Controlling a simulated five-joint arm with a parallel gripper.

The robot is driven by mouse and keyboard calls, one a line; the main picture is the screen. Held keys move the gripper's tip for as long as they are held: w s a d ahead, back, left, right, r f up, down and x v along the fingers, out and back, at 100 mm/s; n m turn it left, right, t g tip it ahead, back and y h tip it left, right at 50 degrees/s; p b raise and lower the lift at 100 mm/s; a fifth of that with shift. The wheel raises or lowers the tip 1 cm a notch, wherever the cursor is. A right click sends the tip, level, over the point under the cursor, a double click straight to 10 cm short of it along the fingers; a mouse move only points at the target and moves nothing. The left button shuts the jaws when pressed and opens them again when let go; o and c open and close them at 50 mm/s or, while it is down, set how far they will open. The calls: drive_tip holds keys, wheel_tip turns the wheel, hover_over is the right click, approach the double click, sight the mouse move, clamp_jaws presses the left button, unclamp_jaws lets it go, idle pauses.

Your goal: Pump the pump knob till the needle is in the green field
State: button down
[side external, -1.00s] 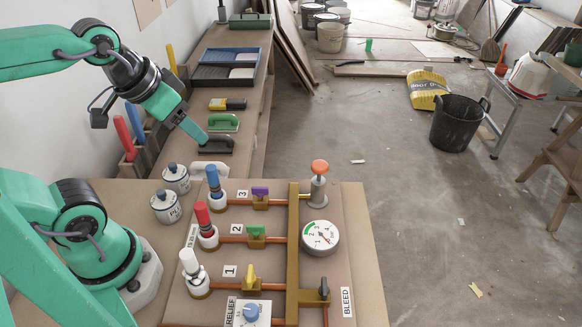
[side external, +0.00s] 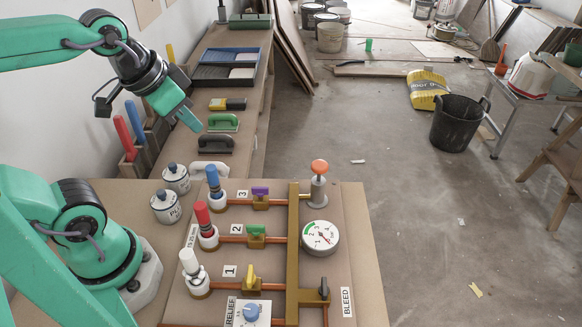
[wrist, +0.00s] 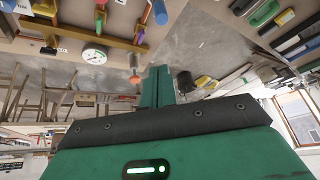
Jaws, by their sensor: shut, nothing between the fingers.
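The orange pump knob (side external: 319,167) sits on top of a pale cylinder at the back right of the board. It also shows in the wrist view (wrist: 134,78), just left of my fingertips. The round white gauge (side external: 320,238) lies in front of it and shows in the wrist view (wrist: 95,54). Its green field is at the upper left of the dial. The red needle seems to point to the lower right, outside the green. My gripper (side external: 197,128) is shut and empty, up in the air left of the knob and well apart from it; its fingers (wrist: 158,72) are together.
The board (side external: 354,270) carries pipes with purple, green and yellow valve handles, blue, red and white capped posts, a blue relief dial (side external: 251,312) and a dark bleed handle (side external: 324,287). Two small pots (side external: 166,206) stand left. Floats and trays lie on the bench behind.

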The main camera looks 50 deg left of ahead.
drive_tip(key=m, duration=0.1)
wheel_tip(320, 180, up, 2)
drive_tip(key=m+g, duration=0.5)
drive_tip(key=m, duration=2)
hover_over(319, 165)
drive_tip(key=shift+s+a+r, duration=0.1)
drive_tip(key=shift+s+a, duration=0.05)
drive_tip(key=shift+s, duration=0.3)
drive_tip(key=f, duration=1.4)
drive_tip(key=shift+w, duration=0.4)
